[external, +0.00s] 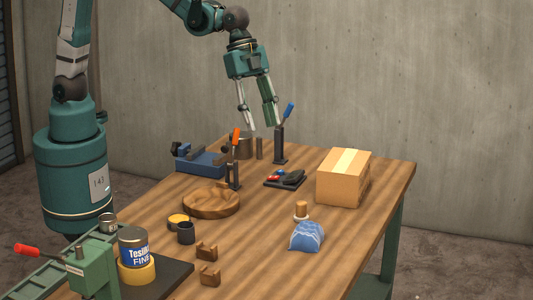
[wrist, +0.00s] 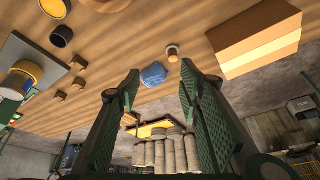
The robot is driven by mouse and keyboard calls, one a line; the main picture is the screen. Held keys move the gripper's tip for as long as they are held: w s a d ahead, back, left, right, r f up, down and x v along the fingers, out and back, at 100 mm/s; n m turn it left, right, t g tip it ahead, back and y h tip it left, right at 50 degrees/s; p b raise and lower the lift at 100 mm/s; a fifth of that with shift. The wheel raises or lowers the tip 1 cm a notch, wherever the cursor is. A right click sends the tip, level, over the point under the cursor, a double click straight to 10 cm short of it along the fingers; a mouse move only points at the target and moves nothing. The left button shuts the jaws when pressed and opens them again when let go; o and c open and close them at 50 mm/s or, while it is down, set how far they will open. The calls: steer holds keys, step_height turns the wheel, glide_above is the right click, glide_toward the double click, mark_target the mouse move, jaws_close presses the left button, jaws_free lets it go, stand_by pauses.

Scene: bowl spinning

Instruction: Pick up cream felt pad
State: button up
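A small piece with a cream base and a wooden knob, likely the cream felt pad (external: 300,217), stands on the table between the cardboard box and a blue cloth bag. It also shows in the wrist view (wrist: 172,58), top centre, just above the blue bag. My gripper (external: 259,115) is open and empty, high above the back of the table and well apart from the pad. In the wrist view its two green fingers (wrist: 159,73) are spread, with nothing between the tips.
The cardboard box (external: 342,181) stands right of the pad; the blue bag (external: 307,237) lies close in front. Upright orange (external: 236,137) and blue (external: 289,110) handles rise at the back. A wooden disc (external: 211,204) lies left. Bare tabletop surrounds the pad's left side.

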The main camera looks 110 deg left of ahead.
mark_target(301, 201)
steer(key=w+f+m+g+h+b, duration=0.1)
steer(key=w+f+m, duration=0.1)
steer(key=w+f, duration=0.9)
step_height(301, 201, down, 4)
steer(key=shift+w+d+f+m, duration=0.1)
steer(key=shift+w+d+m, duration=0.25)
steer(key=shift+w+m, duration=0.05)
steer(key=shift+x, duration=1.3)
steer(key=shift+x, duration=2.6)
steer(key=c, duration=1)
